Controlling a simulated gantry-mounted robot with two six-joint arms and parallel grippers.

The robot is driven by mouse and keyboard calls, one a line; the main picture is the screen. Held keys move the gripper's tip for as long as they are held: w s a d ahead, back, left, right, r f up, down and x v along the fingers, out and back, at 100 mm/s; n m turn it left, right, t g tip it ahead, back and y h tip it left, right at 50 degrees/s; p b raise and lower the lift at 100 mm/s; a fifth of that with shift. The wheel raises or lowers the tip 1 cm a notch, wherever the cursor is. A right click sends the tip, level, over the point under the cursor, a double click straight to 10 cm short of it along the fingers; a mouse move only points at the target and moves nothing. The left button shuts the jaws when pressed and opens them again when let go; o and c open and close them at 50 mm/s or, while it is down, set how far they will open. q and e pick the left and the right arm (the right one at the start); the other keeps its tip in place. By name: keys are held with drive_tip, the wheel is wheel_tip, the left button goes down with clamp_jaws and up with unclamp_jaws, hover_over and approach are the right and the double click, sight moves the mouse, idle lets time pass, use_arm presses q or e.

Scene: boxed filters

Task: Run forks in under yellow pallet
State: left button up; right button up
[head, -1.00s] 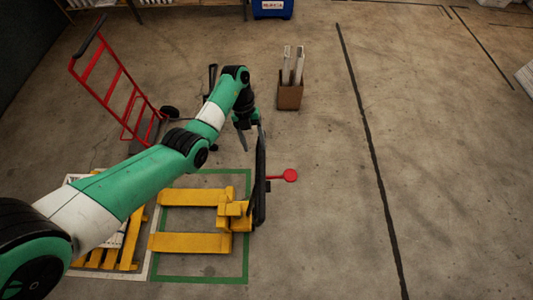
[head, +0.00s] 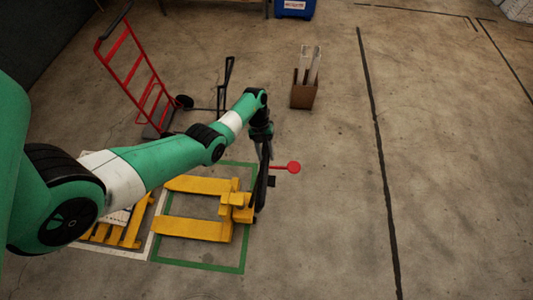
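The yellow pallet (head: 133,234) lies on the floor at lower left, inside a white outline and partly hidden behind my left arm. A yellow pallet jack (head: 238,206) stands to its right in a green outline. Its two forks (head: 193,228) point left, with their tips just short of the pallet's right side, not under it. Its black handle (head: 261,190) stands up at the right end. My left gripper (head: 264,150) is at the top of this handle, pointing down. Its fingers are dark and overlap the handle, so its grip is unclear. My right gripper is out of view.
A red hand truck (head: 133,72) stands at upper left. A brown box with upright white pieces (head: 304,92) stands behind the jack. A red round-ended piece (head: 293,167) sticks out beside the handle. Open floor lies to the right, crossed by a dark line.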

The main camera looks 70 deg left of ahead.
use_arm(q)
clamp_jaws()
idle(1.1)
